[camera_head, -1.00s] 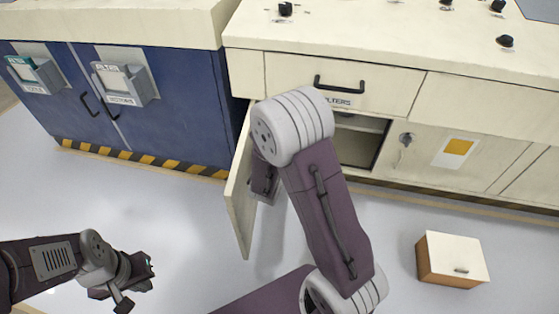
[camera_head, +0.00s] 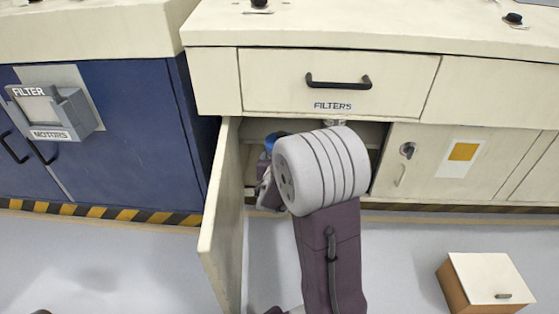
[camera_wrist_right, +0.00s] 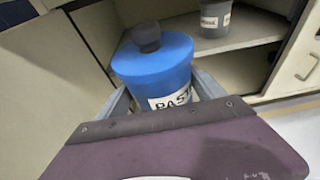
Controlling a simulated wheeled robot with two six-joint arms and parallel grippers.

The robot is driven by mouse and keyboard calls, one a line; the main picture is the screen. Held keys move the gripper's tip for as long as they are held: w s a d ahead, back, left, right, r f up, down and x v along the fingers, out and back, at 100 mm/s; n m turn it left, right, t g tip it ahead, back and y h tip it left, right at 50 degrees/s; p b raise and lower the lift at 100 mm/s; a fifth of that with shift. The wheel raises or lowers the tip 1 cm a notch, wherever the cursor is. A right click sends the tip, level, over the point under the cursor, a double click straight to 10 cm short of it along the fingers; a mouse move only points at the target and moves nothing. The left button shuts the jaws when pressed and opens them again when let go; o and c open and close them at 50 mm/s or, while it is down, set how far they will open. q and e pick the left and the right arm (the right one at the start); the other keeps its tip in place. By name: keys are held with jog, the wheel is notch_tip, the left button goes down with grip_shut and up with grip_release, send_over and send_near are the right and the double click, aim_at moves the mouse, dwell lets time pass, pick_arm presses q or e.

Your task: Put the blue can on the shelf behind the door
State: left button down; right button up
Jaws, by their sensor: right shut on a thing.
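The blue can (camera_wrist_right: 152,68), with a dark knob on top and a partly hidden white label, is held between the fingers of my right gripper (camera_wrist_right: 163,94). In the head view, a bit of the blue can (camera_head: 271,142) shows at the left of the cabinet opening, mostly hidden by my right arm. The cabinet door (camera_head: 224,225) stands open on the left. The shelf (camera_wrist_right: 235,42) inside the cabinet shows behind and right of the can. I cannot tell whether the can touches it. My left gripper is not clearly seen.
A grey labelled can (camera_wrist_right: 214,18) stands on the shelf. A closed drawer (camera_head: 290,82) marked FILTERS is above the opening. A closed door (camera_head: 425,165) with a yellow label is to the right. A small white-topped box (camera_head: 485,280) sits on the floor at right.

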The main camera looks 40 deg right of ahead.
jog(key=r+p+x, duration=0.1)
jog(key=x, duration=0.6)
jog(key=r+p+x, duration=0.2)
jog(key=x, duration=0.5)
jog(key=w+d+r+p+x, duration=0.1)
jog(key=r+p+x, duration=0.1)
jog(key=x, duration=0.6)
jog(key=shift+w+d+r, duration=0.1)
jog(key=shift+w, duration=0.05)
jog(key=w+d+p, duration=0.2)
jog(key=w+p, duration=0.1)
jog(key=shift+d+r, duration=0.1)
jog(key=shift+d, duration=0.1)
jog(key=shift+p+x, duration=0.8)
jog(key=shift+f+b, duration=0.7)
jog(key=shift+b, duration=0.25)
jog(key=o, duration=1.5)
jog(key=shift+o, duration=0.2)
jog(key=shift+s+a, duration=0.1)
jog(key=shift+s, duration=0.05)
